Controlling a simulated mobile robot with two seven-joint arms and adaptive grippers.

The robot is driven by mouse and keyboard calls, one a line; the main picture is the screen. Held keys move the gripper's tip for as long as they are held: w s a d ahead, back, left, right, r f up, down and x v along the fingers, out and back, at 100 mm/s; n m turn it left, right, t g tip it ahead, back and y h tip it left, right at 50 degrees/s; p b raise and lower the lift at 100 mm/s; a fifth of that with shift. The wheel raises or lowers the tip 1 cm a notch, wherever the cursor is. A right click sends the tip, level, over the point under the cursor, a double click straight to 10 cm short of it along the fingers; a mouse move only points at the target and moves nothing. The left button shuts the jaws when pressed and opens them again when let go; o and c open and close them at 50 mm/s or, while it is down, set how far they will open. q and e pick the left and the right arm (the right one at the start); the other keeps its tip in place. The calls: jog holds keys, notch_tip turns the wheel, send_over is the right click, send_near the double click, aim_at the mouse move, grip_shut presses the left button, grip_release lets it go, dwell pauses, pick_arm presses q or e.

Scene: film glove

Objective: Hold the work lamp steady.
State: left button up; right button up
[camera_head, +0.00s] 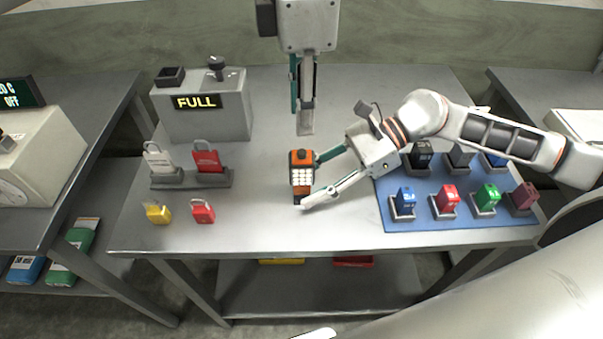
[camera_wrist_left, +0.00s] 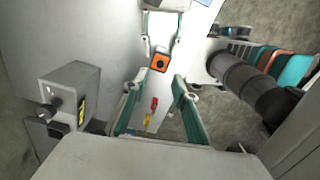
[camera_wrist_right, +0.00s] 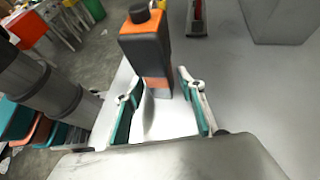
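The work lamp (camera_head: 301,172), orange and black with a lit white panel, stands upright near the middle of the table. It also shows in the left wrist view (camera_wrist_left: 160,63) and the right wrist view (camera_wrist_right: 147,45). My right gripper (camera_head: 310,180) is open and reaches in from the right, its fingertips close to the lamp; whether they touch it I cannot tell. In the right wrist view the lamp stands just beyond the open fingers. My left gripper (camera_head: 306,122) points down behind the lamp, open and empty in its wrist view, apart from the lamp.
A blue mat (camera_head: 430,222) with several coloured blocks in holders lies at the right. A grey box marked FULL (camera_head: 205,120) stands back left. Grey and red padlocks stand on a dark rack (camera_head: 190,181); a yellow padlock (camera_head: 158,213) and red padlock (camera_head: 202,212) lie in front.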

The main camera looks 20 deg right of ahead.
jog(key=shift+a+f, duration=0.2)
jog(key=shift+a, duration=0.2)
jog(key=c, duration=0.8)
pick_arm(q)
grip_shut()
jog(key=shift+w, duration=0.1)
dwell(0.5)
